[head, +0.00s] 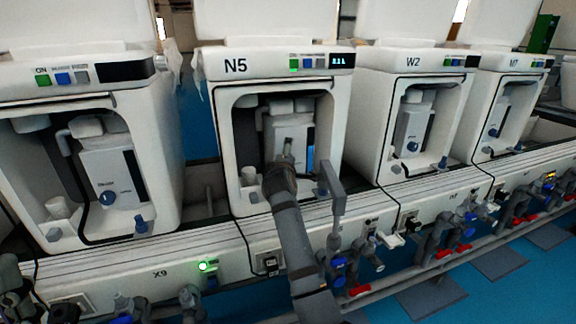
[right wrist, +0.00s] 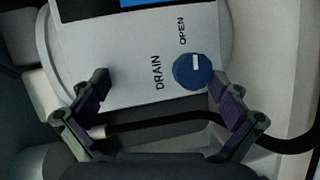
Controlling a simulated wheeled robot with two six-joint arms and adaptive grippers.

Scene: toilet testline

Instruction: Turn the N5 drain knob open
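The N5 unit (head: 236,66) stands in the middle of the head view, with a light-grey box (head: 303,128) inside its opening. My right gripper (head: 283,165) reaches into this opening and hides the knob there. In the right wrist view the blue round drain knob (right wrist: 192,72) sits on the pale panel beside the sideways words DRAIN and OPEN. A white mark on the knob lies near its upper edge, on the OPEN side. My right gripper (right wrist: 167,95) is open and empty; the knob appears between its fingers, nearer the right one.
A grey pipe (head: 337,195) rises just right of my right arm. A black hose (right wrist: 150,127) crosses between the fingers in the wrist view. Similar units stand left and right, including W2 (head: 413,62). Valves and pipes run along the front rail.

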